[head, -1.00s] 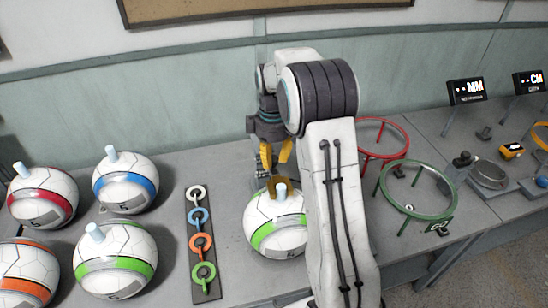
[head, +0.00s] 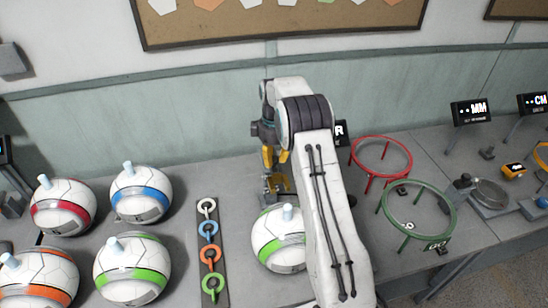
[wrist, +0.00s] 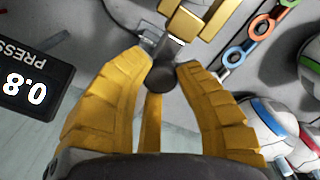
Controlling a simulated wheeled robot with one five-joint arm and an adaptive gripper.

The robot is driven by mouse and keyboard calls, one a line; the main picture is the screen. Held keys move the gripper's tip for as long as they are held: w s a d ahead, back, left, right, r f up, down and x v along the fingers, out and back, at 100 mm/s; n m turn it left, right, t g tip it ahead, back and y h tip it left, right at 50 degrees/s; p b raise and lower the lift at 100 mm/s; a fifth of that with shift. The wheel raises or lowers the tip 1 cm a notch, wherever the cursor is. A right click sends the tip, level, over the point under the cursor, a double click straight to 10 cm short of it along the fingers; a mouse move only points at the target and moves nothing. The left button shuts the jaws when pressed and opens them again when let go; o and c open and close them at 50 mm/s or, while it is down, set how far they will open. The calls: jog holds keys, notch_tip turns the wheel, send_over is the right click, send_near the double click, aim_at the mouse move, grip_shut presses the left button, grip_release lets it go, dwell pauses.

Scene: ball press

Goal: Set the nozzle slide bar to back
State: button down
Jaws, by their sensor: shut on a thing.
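The nozzle slide bar shows in the wrist view as a dark round-ended handle (wrist: 163,74) joined to a brass-coloured block (wrist: 197,18). My gripper (wrist: 165,62) has its yellow fingers closed around this handle. In the head view my gripper (head: 274,165) is low at the back of the table, behind the green-striped ball (head: 278,240). A small brass part (head: 279,184) shows under the fingers, behind that ball's pale valve (head: 288,212). My arm hides the ball's right side and part of the press.
A PRESS display (wrist: 33,82) reads 0.8 in the wrist view. A strip of coloured rings (head: 209,250) and several striped balls (head: 130,270) stand to the left. A red ring stand (head: 382,152) and a green ring stand (head: 419,210) are to the right.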

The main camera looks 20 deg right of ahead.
aim_at(274, 158)
jog(key=c, duration=1.1)
grip_release()
jog(key=shift+w+d+f, duration=0.15)
jog(key=shift+o, duration=1.1)
notch_tip(274, 158, up, 12)
